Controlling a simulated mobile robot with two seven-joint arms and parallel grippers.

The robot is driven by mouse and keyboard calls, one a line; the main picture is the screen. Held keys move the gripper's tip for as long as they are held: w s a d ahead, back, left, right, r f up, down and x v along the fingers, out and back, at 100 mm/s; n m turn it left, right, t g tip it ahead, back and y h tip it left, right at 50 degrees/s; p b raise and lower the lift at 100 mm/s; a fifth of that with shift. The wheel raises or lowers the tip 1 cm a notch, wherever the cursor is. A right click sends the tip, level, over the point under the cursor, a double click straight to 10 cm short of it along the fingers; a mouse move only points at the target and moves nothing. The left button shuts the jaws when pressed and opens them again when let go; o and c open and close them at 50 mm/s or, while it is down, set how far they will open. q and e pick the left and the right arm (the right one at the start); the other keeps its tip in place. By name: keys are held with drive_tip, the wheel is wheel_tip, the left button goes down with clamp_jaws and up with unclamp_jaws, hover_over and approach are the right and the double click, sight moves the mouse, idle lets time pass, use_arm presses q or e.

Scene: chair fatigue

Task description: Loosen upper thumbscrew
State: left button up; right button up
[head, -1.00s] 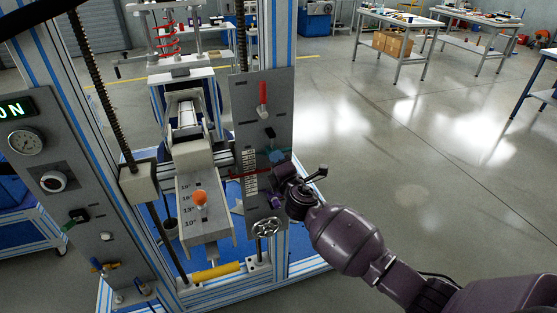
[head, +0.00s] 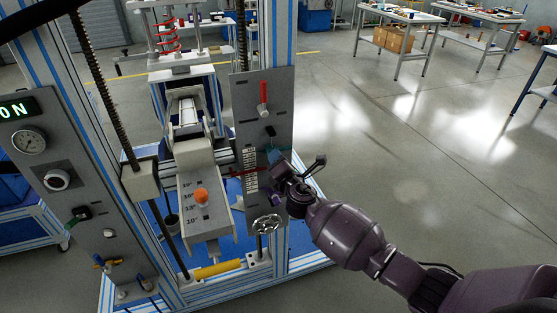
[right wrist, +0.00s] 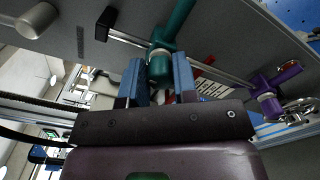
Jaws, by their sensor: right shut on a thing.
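The upper thumbscrew is teal (right wrist: 160,66); it stands out from a grey panel (right wrist: 225,50) with a slot in the right wrist view. My right gripper (right wrist: 157,80) has its two blue fingers shut on its knob, one on each side. In the head view the right gripper (head: 278,170) is at the right edge of the upright panel and largely covers the thumbscrew. A purple thumbscrew (right wrist: 266,94) sits lower on the same panel, apart from the fingers. My left gripper is not in view.
A red lever (head: 263,93) is above the gripper, and a handwheel (head: 267,225) is below it. A white scale (head: 250,172) is just left of it. An orange knob (head: 201,196) is on the tilted plate. Open floor lies to the right.

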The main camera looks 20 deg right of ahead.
drive_tip(key=o, duration=0.9)
drive_tip(key=shift+o, duration=0.2)
drive_tip(key=s, duration=1)
drive_tip(key=shift+s+d, duration=0.15)
drive_tip(key=shift+s, duration=0.25)
